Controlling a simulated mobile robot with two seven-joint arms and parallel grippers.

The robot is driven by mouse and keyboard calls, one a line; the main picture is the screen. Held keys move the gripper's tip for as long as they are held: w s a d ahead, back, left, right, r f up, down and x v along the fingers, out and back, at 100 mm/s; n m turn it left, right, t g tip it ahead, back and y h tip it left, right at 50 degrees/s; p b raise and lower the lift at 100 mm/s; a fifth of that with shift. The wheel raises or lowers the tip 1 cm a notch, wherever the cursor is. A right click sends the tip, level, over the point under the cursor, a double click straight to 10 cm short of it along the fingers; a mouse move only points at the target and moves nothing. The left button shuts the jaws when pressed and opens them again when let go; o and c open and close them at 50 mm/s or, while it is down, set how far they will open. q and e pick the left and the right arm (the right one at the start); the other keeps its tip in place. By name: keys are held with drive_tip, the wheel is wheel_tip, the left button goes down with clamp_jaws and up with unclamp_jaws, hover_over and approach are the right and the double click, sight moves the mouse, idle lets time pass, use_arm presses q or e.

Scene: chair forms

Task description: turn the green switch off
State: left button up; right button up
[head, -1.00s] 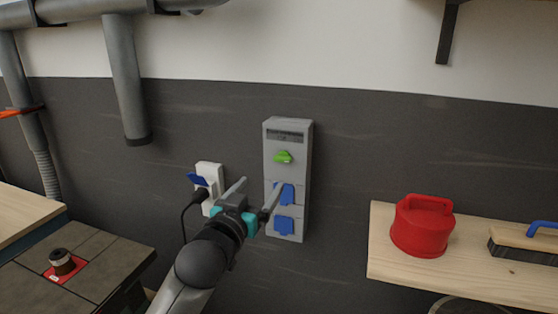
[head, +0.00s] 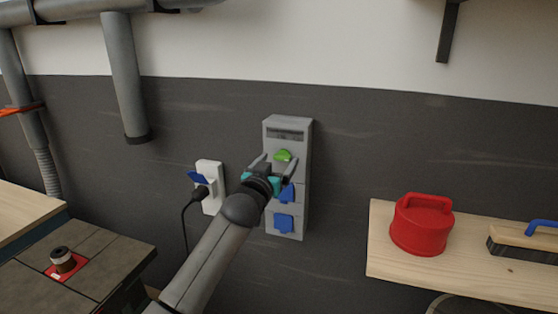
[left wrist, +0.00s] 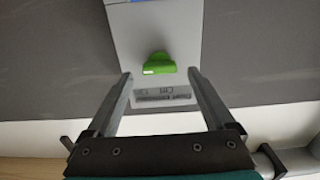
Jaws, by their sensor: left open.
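The green switch (head: 283,155) is on the front of a grey wall box (head: 302,213), below a dark display strip. My left gripper (head: 275,160) is open and empty, just in front of the box, with its fingers on either side of the switch in the head view. In the left wrist view the green switch (left wrist: 159,64) stands out between and a little beyond the fingertips of the left gripper (left wrist: 160,76). I cannot tell whether a finger touches the switch or box. My right gripper is not in view.
Blue socket covers (head: 284,222) sit lower on the box. A white socket (head: 210,170) with a plugged black cable is to its left. A wooden shelf (head: 390,262) with a red canister (head: 421,228) and a brush (head: 525,246) is at right. A machine table (head: 110,262) is at left.

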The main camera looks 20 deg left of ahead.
use_arm(q)
drive_tip(key=shift+w, duration=0.6)
drive_tip(key=shift+c, duration=0.4)
drive_tip(key=c, duration=1.3)
